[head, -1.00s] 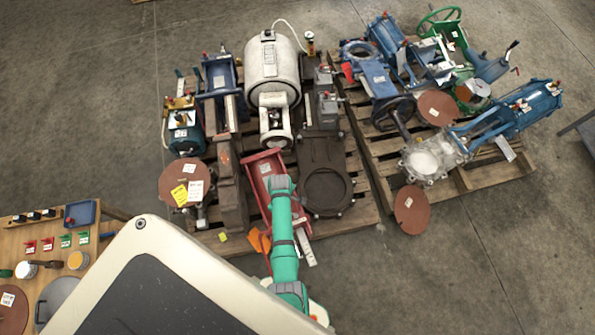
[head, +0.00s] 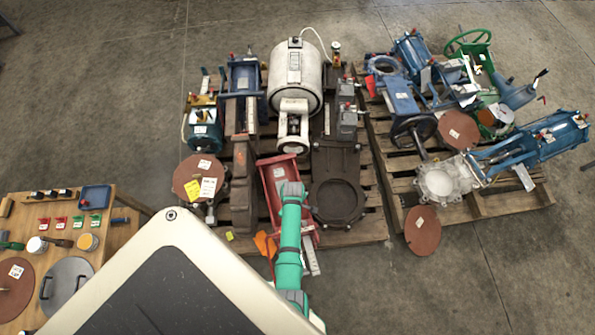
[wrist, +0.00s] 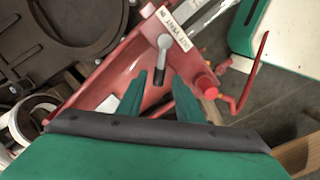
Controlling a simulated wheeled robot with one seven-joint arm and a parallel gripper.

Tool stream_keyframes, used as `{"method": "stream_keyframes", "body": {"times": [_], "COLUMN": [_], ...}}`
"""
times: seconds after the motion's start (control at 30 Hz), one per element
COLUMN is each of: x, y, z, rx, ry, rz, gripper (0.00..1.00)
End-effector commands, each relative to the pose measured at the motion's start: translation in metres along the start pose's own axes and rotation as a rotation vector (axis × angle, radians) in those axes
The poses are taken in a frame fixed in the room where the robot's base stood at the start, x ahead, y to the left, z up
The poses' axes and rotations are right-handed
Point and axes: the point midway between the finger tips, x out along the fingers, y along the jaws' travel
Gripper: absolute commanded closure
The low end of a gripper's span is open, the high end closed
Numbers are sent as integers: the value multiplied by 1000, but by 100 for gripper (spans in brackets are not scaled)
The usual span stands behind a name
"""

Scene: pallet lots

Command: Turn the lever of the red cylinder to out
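The red cylinder (head: 274,179) lies in its red frame at the front of the left pallet, partly covered by my green arm in the head view. In the wrist view the red body (wrist: 113,75) bears a white label strip. A small lever (wrist: 163,50) with a pale rounded end and dark shaft stands by the label. My gripper (wrist: 160,88) is open, its two green fingertips apart on either side of the lever's lower part in the picture. I cannot tell whether they touch it. The head view does not clearly show my fingertips.
A red knob and bent red handle (wrist: 207,82) sit right of the fingers. A dark flanged valve (head: 338,200) and a white tank (head: 295,75) share the pallet. A bench (head: 115,243) with small parts stands at left. Open floor lies at lower right.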

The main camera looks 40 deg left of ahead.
Motion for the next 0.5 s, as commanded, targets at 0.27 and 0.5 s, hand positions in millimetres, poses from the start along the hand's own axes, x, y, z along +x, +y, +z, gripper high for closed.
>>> {"method": "stream_keyframes", "body": {"times": [0.27, 0.5], "x": [-14, -55], "y": [2, 1], "z": [-2, -1], "rx": [-2, 0], "ry": [4, 4], "rz": [4, 5], "gripper": [67, 67]}}
